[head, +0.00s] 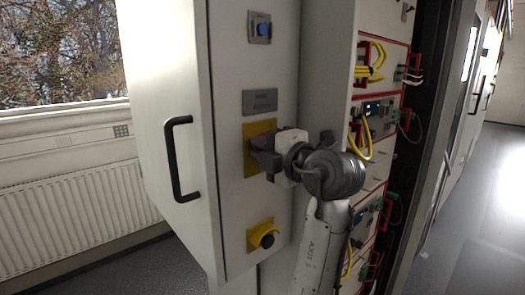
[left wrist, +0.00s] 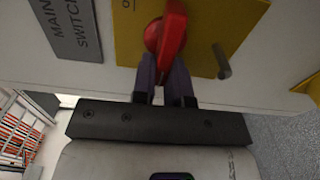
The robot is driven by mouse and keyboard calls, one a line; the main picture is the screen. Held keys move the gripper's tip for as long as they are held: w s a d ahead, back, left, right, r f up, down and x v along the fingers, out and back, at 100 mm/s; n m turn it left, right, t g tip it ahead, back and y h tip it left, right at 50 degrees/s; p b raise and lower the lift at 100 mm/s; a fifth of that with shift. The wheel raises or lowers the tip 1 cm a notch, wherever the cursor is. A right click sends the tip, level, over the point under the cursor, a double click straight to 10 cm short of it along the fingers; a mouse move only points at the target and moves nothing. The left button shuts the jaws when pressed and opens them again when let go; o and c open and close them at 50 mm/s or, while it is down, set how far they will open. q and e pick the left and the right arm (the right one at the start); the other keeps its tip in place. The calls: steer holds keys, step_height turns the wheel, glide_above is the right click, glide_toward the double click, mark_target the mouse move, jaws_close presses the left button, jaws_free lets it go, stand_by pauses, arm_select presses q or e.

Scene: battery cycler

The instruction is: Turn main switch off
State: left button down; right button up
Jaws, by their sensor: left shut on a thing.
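The main switch is a red rotary knob (left wrist: 171,32) on a yellow plate (left wrist: 205,22), seen in the left wrist view. The plate also shows in the head view (head: 248,168) on the white cabinet's narrow face, where the gripper hides the knob. My left gripper (left wrist: 165,68) is shut on the red knob's handle, its dark fingers on either side. In the head view the left gripper (head: 262,158) reaches the plate from the right. A grey label (left wrist: 70,24) reading "MAIN SWITCH" sits beside the plate. My right gripper is not in view.
A blue button (head: 263,29) is high on the same face. A yellow-based black button (head: 262,236) is below the switch. A black door handle (head: 177,160) sticks out to the left. Racks with yellow cables (head: 376,60) stand right of the arm. Open floor lies at far right.

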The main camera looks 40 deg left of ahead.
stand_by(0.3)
arm_select(q)
steer(key=c, duration=1.1)
jaws_free()
steer(key=shift+c, duration=0.2)
steer(key=s+d, duration=0.1)
steer(key=d, duration=1.2)
steer(key=shift+s+d+p, duration=0.25)
steer(key=shift+d+p, duration=0.05)
steer(key=shift+d, duration=0.1)
